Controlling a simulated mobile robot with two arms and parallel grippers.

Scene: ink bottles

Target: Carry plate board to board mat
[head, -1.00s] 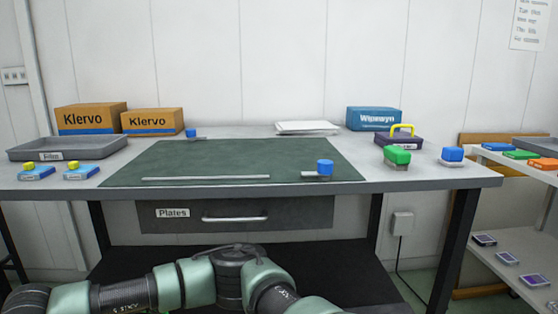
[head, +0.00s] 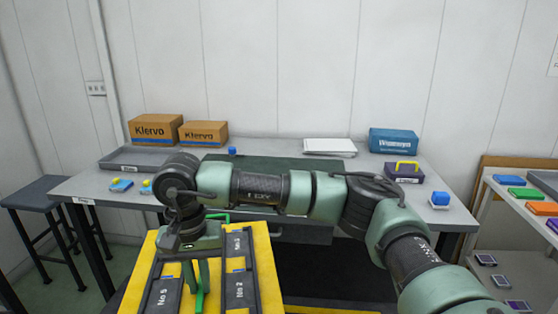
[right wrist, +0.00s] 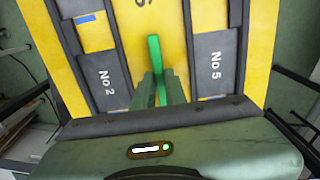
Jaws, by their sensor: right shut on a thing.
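The yellow plate board (head: 268,270) shows at the lower left of the head view, in front of the table. It carries dark plates marked No 2, No 3 and No 5 and has a green handle (head: 199,303). My right gripper (head: 197,284) points down at the board's middle and is shut on the handle. In the right wrist view, the gripper (right wrist: 160,88) has the green handle between its fingers, over the yellow board (right wrist: 264,50). A dark green mat (head: 285,170) lies on the table, partly hidden behind my right arm. My left gripper is out of view.
The grey table (head: 85,188) holds a grey tray (head: 120,163), Klervo boxes (head: 155,131), a white stack (head: 330,147), a blue box (head: 393,141) and a purple caddy (head: 402,173). A dark stool (head: 40,190) stands left. A shelf (head: 480,215) with coloured items stands right.

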